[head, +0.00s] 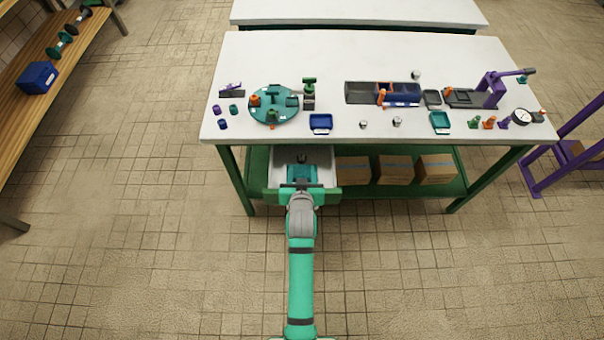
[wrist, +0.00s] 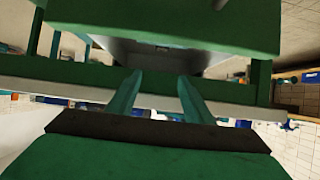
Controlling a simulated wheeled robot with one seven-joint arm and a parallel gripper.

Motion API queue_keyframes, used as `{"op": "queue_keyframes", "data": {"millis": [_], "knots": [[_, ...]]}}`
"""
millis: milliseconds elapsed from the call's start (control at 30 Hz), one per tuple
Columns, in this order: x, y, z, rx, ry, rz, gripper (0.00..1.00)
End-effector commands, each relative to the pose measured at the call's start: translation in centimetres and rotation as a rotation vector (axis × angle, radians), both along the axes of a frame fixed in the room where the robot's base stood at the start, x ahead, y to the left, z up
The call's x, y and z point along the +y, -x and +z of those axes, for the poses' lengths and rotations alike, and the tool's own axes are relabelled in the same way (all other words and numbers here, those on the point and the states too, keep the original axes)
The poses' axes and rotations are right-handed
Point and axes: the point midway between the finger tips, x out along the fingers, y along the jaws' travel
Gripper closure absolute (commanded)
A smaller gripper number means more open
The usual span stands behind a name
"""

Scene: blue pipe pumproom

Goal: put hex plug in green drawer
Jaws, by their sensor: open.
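The green drawer hangs under the near left of the workbench and is pulled open; its green front (head: 326,200) and pale tray (head: 276,172) show in the head view. The green front (wrist: 165,22) fills the top of the wrist view. My gripper (head: 302,164) is over the open drawer in the head view. Its two teal fingers are apart in the wrist view (wrist: 160,76), with nothing seen between them. A small dark shape (head: 301,158) shows near the fingertips, too small to identify. I cannot tell which small piece is the hex plug; small metal pieces (head: 397,122) (head: 363,125) lie on the bench.
The white bench top (head: 340,60) holds a teal round tray (head: 273,117), a blue dish (head: 320,124), a dark long tray (head: 361,93) and a purple press (head: 492,88). Cardboard boxes (head: 395,168) sit on the shelf right of the drawer.

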Motion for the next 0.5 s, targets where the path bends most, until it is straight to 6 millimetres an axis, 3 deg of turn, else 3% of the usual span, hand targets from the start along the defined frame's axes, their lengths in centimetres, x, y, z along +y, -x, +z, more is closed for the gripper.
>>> {"op": "queue_keyframes", "data": {"millis": [167,500], "knots": [[0.1,2.2,-0.5,-0.005,-0.001,0.0,0.53],[0.4,13.4,-1.9,-0.067,-0.007,-0.001,0.53]]}}
